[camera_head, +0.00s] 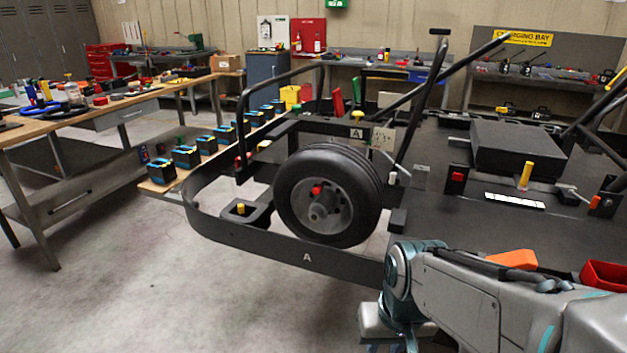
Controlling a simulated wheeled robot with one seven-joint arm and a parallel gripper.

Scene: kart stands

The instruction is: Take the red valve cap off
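A small red cap (316,190), which looks like the valve cap, sits on the hub side of the black wheel (330,236). The wheel stands upright at the side of the kart marked A, its hub facing me. Part of my arm shows at the lower right, in front of the kart. No gripper fingers can be made out, and nothing of mine touches the wheel or the cap.
The kart's black side bumper (300,257) runs below and in front of the wheel, and a bent black bar (243,125) rises behind it. A yellow-topped part (240,209) stands left of the wheel. A wooden workbench (60,128) is at left. Open floor lies in front.

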